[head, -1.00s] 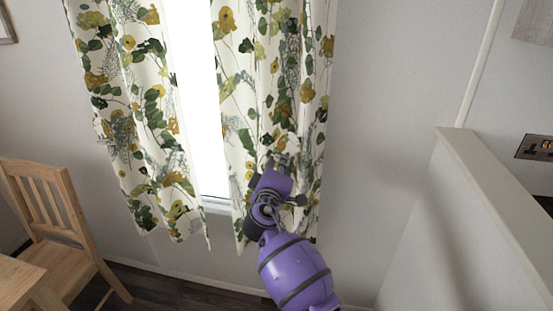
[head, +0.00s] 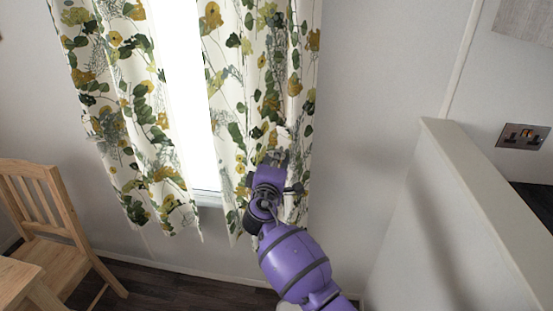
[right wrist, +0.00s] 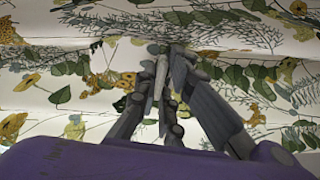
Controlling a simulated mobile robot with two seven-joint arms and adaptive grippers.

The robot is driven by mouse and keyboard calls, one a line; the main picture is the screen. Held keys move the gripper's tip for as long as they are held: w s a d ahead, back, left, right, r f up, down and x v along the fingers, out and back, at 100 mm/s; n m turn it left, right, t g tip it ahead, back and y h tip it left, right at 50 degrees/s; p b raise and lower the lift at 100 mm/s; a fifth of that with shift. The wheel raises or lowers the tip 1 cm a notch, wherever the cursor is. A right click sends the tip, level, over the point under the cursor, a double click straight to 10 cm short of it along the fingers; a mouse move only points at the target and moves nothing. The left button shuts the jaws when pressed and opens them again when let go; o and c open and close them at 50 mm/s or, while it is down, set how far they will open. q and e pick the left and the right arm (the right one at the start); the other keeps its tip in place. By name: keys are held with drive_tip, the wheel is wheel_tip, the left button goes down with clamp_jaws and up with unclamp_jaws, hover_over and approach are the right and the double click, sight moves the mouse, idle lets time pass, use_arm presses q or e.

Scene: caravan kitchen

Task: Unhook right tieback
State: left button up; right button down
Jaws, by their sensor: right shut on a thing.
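The right curtain (head: 250,75), white with green and yellow leaves, hangs at the right side of the bright window. My right gripper (head: 274,158) is in front of its lower part. In the right wrist view my gripper's grey fingers (right wrist: 163,85) are closed on a narrow pale strip (right wrist: 161,80), which appears to be the right tieback. Curtain folds lie close behind and around the fingertips. The hook is hidden, and most of the tieback cannot be made out. My left gripper is not in view.
The left curtain (head: 120,100) hangs across the window gap. A wooden chair (head: 50,220) stands at the lower left beside a table corner (head: 20,285). A pale partition (head: 450,180) rises at the right, with a socket plate (head: 523,136) beyond it. The wall between is bare.

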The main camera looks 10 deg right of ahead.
drive_tip(key=c, duration=1.9)
unclamp_jaws()
drive_tip(key=shift+o, duration=0.2)
drive_tip(key=v, duration=1.2)
drive_tip(key=shift+f, duration=0.1)
